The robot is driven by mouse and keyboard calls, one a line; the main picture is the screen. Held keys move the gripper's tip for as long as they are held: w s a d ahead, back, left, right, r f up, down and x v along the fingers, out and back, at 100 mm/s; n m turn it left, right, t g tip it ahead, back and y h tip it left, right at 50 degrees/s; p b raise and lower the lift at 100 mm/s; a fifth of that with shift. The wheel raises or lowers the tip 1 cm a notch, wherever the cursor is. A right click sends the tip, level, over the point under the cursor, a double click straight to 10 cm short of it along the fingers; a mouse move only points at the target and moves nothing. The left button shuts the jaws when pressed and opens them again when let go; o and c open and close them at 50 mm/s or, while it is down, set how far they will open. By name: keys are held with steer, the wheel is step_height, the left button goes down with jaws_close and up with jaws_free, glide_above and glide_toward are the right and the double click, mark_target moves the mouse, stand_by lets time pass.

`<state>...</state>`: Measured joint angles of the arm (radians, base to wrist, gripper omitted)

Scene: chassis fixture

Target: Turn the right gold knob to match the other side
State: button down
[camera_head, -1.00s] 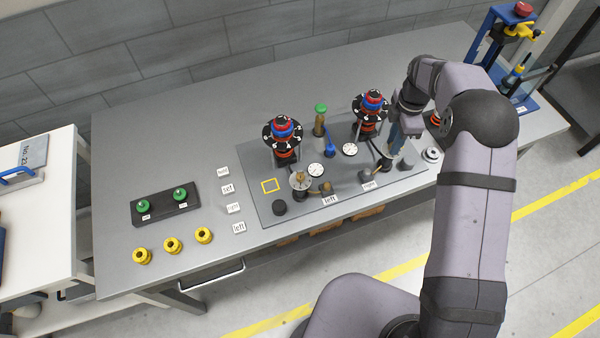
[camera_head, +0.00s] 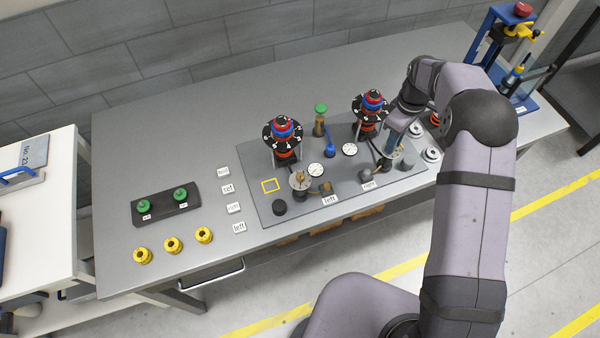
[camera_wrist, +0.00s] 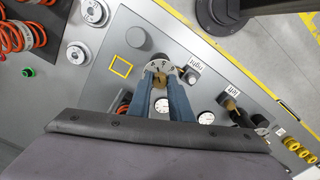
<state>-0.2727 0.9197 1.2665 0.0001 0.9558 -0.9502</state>
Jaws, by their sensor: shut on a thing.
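My gripper (camera_wrist: 169,88) is shut on the right gold knob (camera_wrist: 159,82), with its two blue fingers on either side of it in the wrist view. The knob sits over a white marked dial (camera_wrist: 160,66), partly hidden by the fingers. In the head view my gripper (camera_head: 388,158) reaches down to the right side of the grey plate, and the right knob is mostly hidden there. The left gold knob (camera_head: 300,176) stands free on its own pale dial, above the "left" label (camera_head: 330,200).
Two black dial towers with red and blue tops (camera_head: 283,133) stand behind the knobs. A green-topped post (camera_head: 320,112) and white gauges (camera_head: 316,170) are between them. A grey cylinder (camera_head: 365,174) is close to my gripper's left.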

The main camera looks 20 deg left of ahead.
steer(key=m, duration=0.6)
steer(key=shift+m, duration=0.4)
steer(key=m, duration=0.6)
steer(key=shift+m, duration=0.3)
steer(key=c, duration=1.8)
jaws_free()
steer(key=shift+o, duration=0.2)
steer(key=shift+r+p, duration=2.15)
steer(key=shift+r, duration=1.4)
